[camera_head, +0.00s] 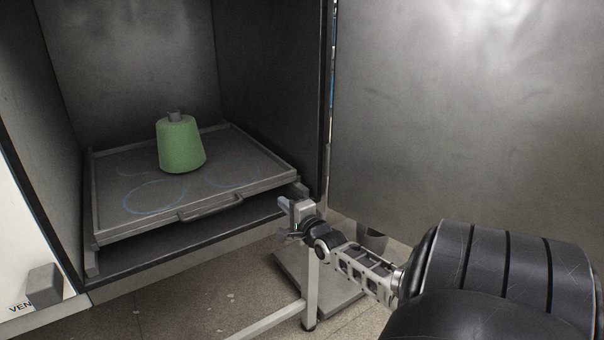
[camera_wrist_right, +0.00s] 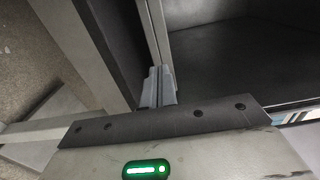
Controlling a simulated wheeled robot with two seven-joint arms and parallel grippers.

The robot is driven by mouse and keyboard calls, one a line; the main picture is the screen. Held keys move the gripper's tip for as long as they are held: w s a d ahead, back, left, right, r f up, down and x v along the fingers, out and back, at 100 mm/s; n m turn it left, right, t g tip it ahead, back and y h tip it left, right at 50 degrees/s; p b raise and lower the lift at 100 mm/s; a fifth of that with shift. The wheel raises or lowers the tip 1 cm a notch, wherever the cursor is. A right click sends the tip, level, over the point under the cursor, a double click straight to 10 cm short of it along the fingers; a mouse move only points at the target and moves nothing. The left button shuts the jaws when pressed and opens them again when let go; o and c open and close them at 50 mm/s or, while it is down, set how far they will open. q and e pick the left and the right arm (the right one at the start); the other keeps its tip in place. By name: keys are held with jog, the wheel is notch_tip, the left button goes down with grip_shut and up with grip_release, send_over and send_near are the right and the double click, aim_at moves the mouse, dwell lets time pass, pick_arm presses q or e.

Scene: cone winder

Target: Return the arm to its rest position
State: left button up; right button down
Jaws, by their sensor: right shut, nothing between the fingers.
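My right gripper (camera_head: 285,204) is in the head view, in front of the right front corner of an open cabinet, by the end of the tray. Its fingers are together with nothing between them. In the right wrist view the closed fingers (camera_wrist_right: 158,86) point toward the cabinet's edge; I cannot tell whether they touch it. My right arm (camera_head: 365,270) reaches in from the lower right. My left gripper is not in view.
A green yarn cone (camera_head: 181,145) stands upright on the grey tray (camera_head: 110,226) inside the cabinet (camera_head: 125,50). The tray has a front handle (camera_head: 210,207). A large grey panel (camera_head: 470,120) stands at the right. A stand's leg (camera_head: 311,290) and open floor lie below.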

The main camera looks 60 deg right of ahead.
pick_arm(q)
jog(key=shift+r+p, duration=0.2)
jog(key=shift+p, duration=0.1)
pick_arm(e)
jog(key=v, duration=0.5)
jog(key=s+a+f+n+g+y+p, duration=0.15)
jog(key=a+f+n+y, duration=0.35)
jog(key=a, duration=0.7)
jog(key=s+a+f+n+g+y+p, duration=0.1)
jog(key=s+a+f+n+y, duration=0.1)
jog(key=a+n, duration=0.75)
pick_arm(q)
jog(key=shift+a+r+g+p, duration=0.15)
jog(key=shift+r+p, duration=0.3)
jog(key=shift+p, duration=0.1)
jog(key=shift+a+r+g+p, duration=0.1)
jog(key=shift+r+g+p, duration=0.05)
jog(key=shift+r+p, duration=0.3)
pick_arm(e)
jog(key=s+a+r+n+g+y, duration=0.1)
jog(key=s+a+n, duration=0.1)
jog(key=a, duration=0.5)
jog(key=s+a+r+n+g+y, duration=0.1)
jog(key=s+a+n, duration=0.2)
jog(key=a+n, duration=0.2)
jog(key=s+a+r+n+g+y, duration=0.1)
jog(key=s+a+n, duration=0.2)
jog(key=a, duration=0.7)
jog(key=shift+a+y, duration=0.2)
jog(key=shift+y, duration=0.2)
